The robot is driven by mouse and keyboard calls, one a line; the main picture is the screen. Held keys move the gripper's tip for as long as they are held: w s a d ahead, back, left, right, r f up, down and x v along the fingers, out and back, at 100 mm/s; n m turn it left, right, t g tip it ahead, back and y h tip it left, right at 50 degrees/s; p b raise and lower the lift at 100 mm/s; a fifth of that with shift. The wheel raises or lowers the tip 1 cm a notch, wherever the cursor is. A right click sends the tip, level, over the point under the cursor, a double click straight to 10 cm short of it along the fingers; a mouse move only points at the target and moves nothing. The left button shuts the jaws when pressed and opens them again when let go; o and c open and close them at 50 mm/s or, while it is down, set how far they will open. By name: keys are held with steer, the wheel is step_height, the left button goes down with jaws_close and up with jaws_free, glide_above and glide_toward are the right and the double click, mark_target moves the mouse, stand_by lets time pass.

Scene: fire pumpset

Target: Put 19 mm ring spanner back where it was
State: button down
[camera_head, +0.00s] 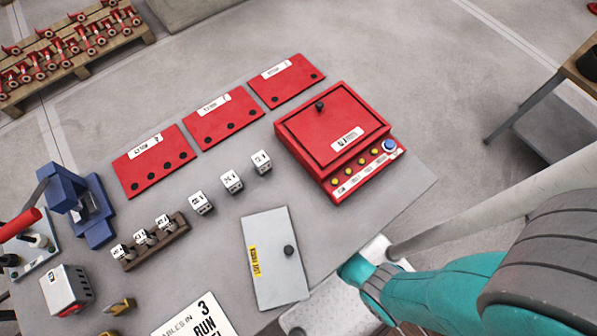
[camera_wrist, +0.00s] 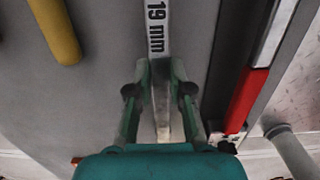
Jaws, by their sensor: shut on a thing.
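The 19 mm ring spanner (camera_wrist: 157,28) shows in the wrist view as a pale grey bar with "19 mm" in dark print. Its shank runs from the top edge of the picture down between my fingers, and its ring end is not in view. My gripper (camera_wrist: 160,72) is shut on the shank, with one green and dark finger on each side. In the head view only my teal arm shows at the lower right. The gripper and the spanner cannot be made out there. I cannot tell whether the spanner touches anything.
In the wrist view a yellow bar (camera_wrist: 57,30) lies left of the spanner, and a red and white piece (camera_wrist: 246,98) is on the right. In the head view a red box (camera_head: 332,132), red plates (camera_head: 224,117), white cubes (camera_head: 232,181) and a grey panel (camera_head: 277,268) occupy the table.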

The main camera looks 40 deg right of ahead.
steer(key=shift+f, duration=0.25)
steer(key=c, duration=1)
jaws_free()
steer(key=shift+a+r, duration=0.2)
steer(key=shift+r, duration=1.65)
steer(key=shift+a+r, duration=0.15)
steer(key=shift+r, duration=1.7)
